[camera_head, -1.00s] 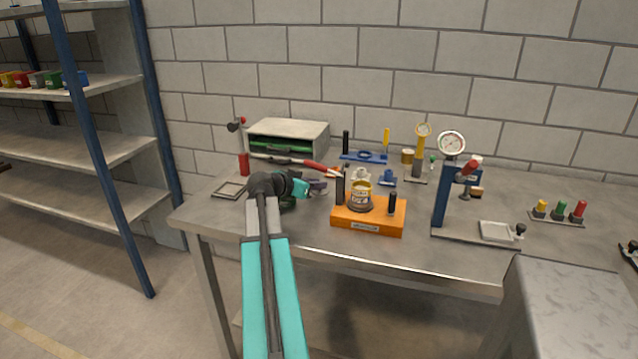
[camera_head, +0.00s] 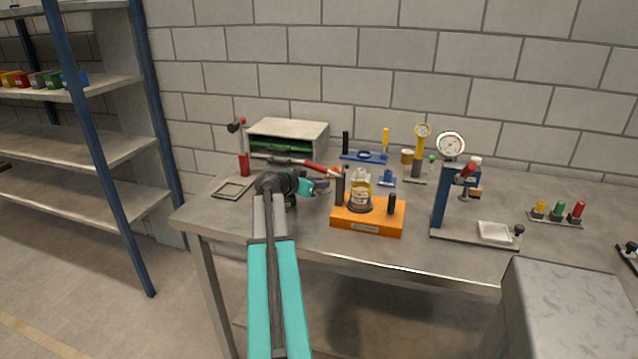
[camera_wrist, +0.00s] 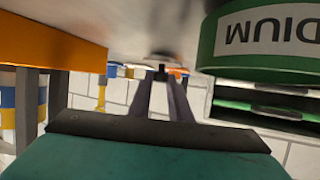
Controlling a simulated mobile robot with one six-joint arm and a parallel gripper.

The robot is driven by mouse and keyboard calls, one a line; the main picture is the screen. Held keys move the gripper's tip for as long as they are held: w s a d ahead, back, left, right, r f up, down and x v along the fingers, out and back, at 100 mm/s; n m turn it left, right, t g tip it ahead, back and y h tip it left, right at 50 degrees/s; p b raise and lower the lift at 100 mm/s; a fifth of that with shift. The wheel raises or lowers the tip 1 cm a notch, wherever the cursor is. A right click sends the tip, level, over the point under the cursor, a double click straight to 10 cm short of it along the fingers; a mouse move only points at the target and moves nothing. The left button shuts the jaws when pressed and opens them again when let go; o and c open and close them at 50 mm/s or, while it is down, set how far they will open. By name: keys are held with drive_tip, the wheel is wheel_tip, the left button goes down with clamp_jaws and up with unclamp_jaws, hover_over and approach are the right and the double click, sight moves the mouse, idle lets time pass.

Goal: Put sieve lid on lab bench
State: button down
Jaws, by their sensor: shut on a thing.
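My gripper (camera_head: 322,184) is low over the left part of the lab bench (camera_head: 270,236), left of the orange stand. In the wrist view, which looks upside down, the two fingers of my gripper (camera_wrist: 162,82) are shut on the dark knob of a small grey disc, which looks like the sieve lid (camera_wrist: 164,57). The lid lies close to the bench top; I cannot tell whether it touches it. In the head view the gripper and arm mostly hide the lid. A green sieve marked MEDIUM (camera_wrist: 262,40) stands beside the gripper, largely hidden by the arm in the head view.
The orange stand (camera_head: 368,222) with upright posts holds a labelled container (camera_head: 360,194), close to the right of my gripper. A grey cabinet (camera_head: 289,134), a red cylinder (camera_head: 244,164) and a square frame (camera_head: 233,188) are behind and left.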

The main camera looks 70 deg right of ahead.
drive_tip(key=shift+f, duration=0.15)
drive_tip(key=c, duration=1.6)
unclamp_jaws()
drive_tip(key=shift+c, duration=0.2)
drive_tip(key=shift+r, duration=0.2)
drive_tip(key=b+v, duration=0.1)
drive_tip(key=v, duration=0.9)
drive_tip(key=shift+w+a+b, duration=0.1)
drive_tip(key=shift+a+b, duration=0.25)
drive_tip(key=shift+b, duration=0.05)
drive_tip(key=shift+w+a+r, duration=0.25)
drive_tip(key=shift+a+r, duration=0.1)
drive_tip(key=shift+a, duration=0.2)
